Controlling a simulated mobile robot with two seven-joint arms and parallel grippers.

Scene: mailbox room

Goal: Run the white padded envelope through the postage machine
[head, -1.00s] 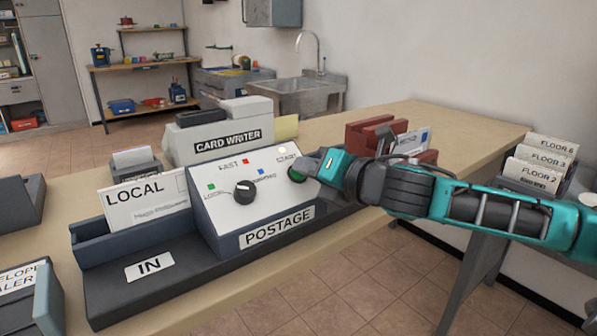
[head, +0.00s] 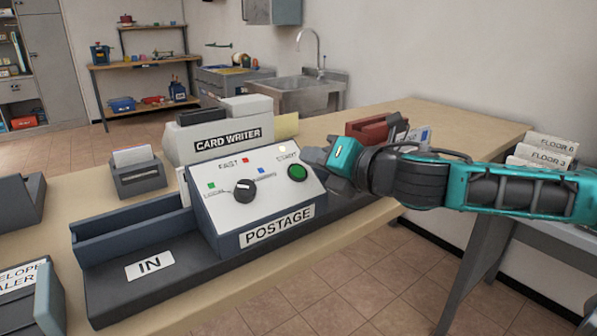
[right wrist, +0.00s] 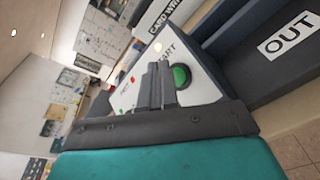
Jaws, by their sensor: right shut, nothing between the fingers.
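The grey postage machine (head: 265,210) stands on the counter, with an IN tray (head: 110,270) at its left. A narrow white edge (head: 183,186), likely the white padded envelope, shows at the machine's left side; the rest is hidden. The dial (head: 244,190) and the green START button (head: 298,173) are on the sloped panel. My right gripper (head: 316,160) is shut and empty, just right of the button and apart from it in the head view. In the right wrist view the closed fingers (right wrist: 158,85) are beside the green button (right wrist: 181,76). My left gripper is out of view.
The card writer (head: 222,140) stands behind the machine. A small grey holder with a card (head: 138,172) is behind the IN tray. A red rack (head: 370,130) lies beyond my right gripper. The OUT tray (right wrist: 275,60) shows in the right wrist view.

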